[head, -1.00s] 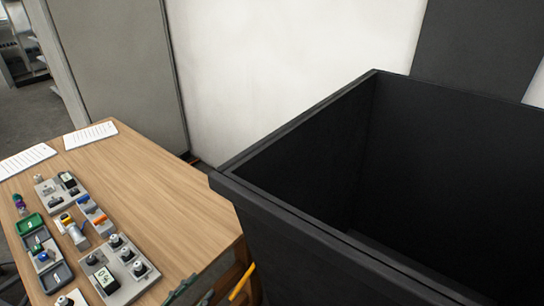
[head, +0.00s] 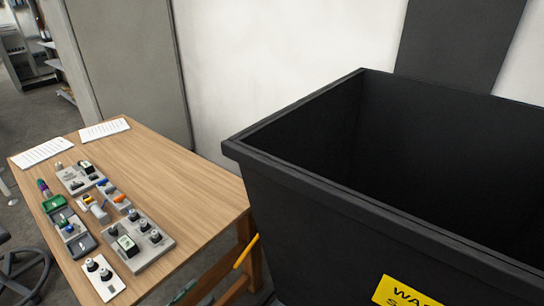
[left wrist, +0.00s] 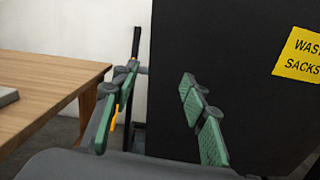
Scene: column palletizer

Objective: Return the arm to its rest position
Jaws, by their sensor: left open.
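My left gripper (left wrist: 160,80) is open in the left wrist view, its two green-padded fingers wide apart with nothing between them. The large black bin (left wrist: 240,60) stands behind the right finger, and the wooden table (left wrist: 45,85) is to the left. In the head view only a small green piece of the left gripper (head: 184,291) shows at the bottom edge, low between the table and the bin. Most of the left arm is out of view. My right gripper is in neither view.
In the head view the black bin (head: 300,190) fills the right side, with a yellow label (head: 403,292). The wooden table (head: 185,190) on the left carries grey fixtures (head: 140,240), small parts and paper sheets (head: 42,152). A chair (head: 22,270) stands at the far left.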

